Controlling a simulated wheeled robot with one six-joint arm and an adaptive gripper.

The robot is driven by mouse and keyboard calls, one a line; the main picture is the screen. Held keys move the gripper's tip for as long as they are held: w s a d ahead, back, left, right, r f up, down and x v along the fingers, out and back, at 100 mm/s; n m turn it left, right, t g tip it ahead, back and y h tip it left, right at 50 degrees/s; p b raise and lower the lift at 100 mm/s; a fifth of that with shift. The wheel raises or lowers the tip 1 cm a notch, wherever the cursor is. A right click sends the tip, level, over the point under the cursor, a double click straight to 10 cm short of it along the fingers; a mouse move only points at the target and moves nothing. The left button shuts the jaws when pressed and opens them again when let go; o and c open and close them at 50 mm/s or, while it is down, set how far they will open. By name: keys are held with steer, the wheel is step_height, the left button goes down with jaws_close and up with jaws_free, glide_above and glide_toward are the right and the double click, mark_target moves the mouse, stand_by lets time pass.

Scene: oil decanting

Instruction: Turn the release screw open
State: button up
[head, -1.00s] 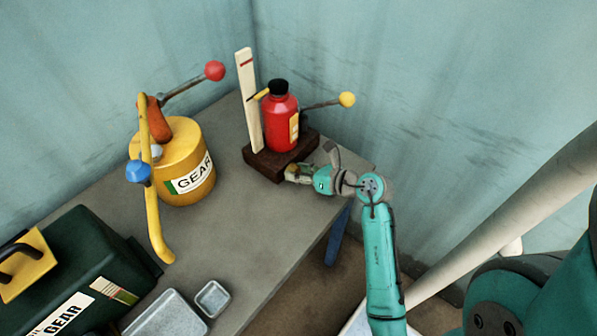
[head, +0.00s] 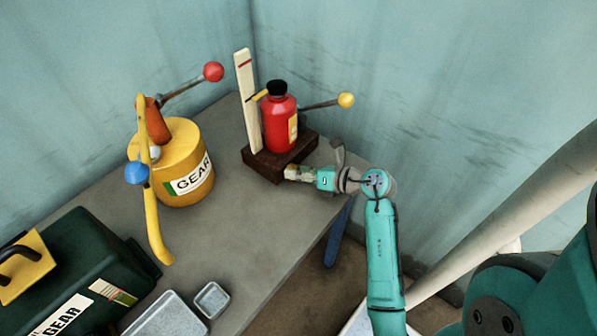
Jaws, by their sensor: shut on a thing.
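A red bottle-shaped body (head: 280,127) with a black cap stands upright on a dark brown block (head: 262,168) at the back of the table. A lever with a yellow ball (head: 346,100) sticks out to its right. My gripper (head: 290,172) is low at the block's front right side, its jaws pointing left. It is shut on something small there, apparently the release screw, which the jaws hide. How far the screw is turned cannot be seen.
A yellow GEAR can (head: 187,183) with a red-ball lever, a blue knob and a curved spout stands to the left. A dark green case (head: 62,262) and grey trays (head: 211,299) are in front. A pale upright strip (head: 246,100) stands beside the red body.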

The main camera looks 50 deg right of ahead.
steer(key=o, duration=1.1)
steer(key=shift+o, duration=0.2)
steer(key=shift+s, duration=0.1)
steer(key=shift+v, duration=3.65)
